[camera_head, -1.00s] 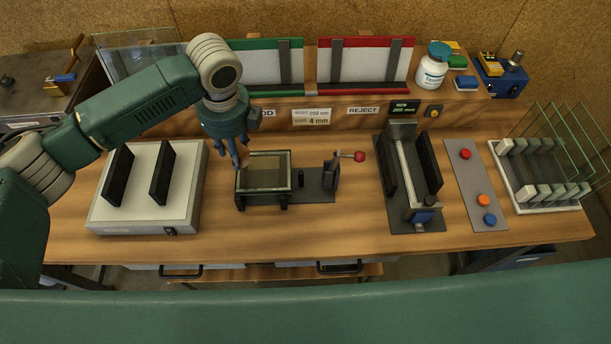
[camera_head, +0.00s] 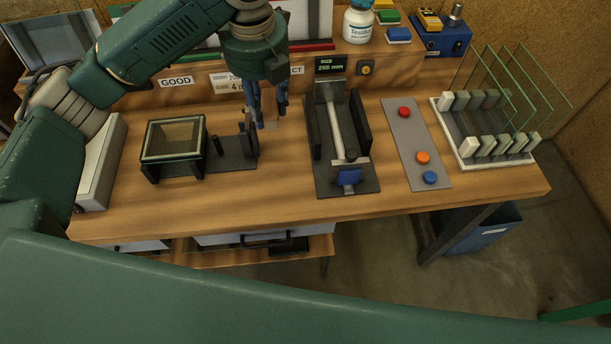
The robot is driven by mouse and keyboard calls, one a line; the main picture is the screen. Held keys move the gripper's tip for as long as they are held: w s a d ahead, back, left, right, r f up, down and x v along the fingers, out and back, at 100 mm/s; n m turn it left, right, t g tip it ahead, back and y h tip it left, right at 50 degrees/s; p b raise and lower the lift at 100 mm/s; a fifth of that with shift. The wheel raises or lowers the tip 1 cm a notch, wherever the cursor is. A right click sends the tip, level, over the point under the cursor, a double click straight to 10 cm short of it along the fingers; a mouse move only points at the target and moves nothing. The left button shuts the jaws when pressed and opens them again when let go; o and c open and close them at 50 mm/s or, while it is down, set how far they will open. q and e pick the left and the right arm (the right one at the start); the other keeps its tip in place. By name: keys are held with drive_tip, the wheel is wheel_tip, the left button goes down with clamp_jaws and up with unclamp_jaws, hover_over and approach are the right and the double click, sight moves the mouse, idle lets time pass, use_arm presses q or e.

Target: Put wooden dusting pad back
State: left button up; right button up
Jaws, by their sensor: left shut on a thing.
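My left gripper (camera_head: 269,118) points down and is shut on a small tan block, the wooden dusting pad (camera_head: 271,126), which is mostly hidden between the blue fingers. The gripper is above the bench, between the clamp fixture with the glass frame (camera_head: 173,140) on the left and the measuring gauge (camera_head: 340,135) on the right. The pad's height above the bench is hard to tell. The fingers partly cover the fixture's lever end. My right gripper is not in view.
A button panel (camera_head: 416,140) and a rack of upright glass sheets (camera_head: 485,130) stand on the right. A white bottle (camera_head: 358,22), small coloured blocks and a blue box (camera_head: 441,38) sit on the back shelf. Bare wood (camera_head: 260,195) lies along the bench front.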

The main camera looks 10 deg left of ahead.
use_arm(q)
wheel_tip(320, 180, down, 15)
drive_tip(key=p, duration=0.2)
drive_tip(key=shift+a+r+p, duration=0.1)
drive_tip(key=shift+p, duration=0.25)
drive_tip(key=shift+f, duration=0.3)
wheel_tip(320, 180, down, 4)
drive_tip(key=shift+f+p, duration=0.1)
drive_tip(key=shift+p, duration=0.3)
drive_tip(key=shift+f, duration=0.1)
drive_tip(key=o, duration=1)
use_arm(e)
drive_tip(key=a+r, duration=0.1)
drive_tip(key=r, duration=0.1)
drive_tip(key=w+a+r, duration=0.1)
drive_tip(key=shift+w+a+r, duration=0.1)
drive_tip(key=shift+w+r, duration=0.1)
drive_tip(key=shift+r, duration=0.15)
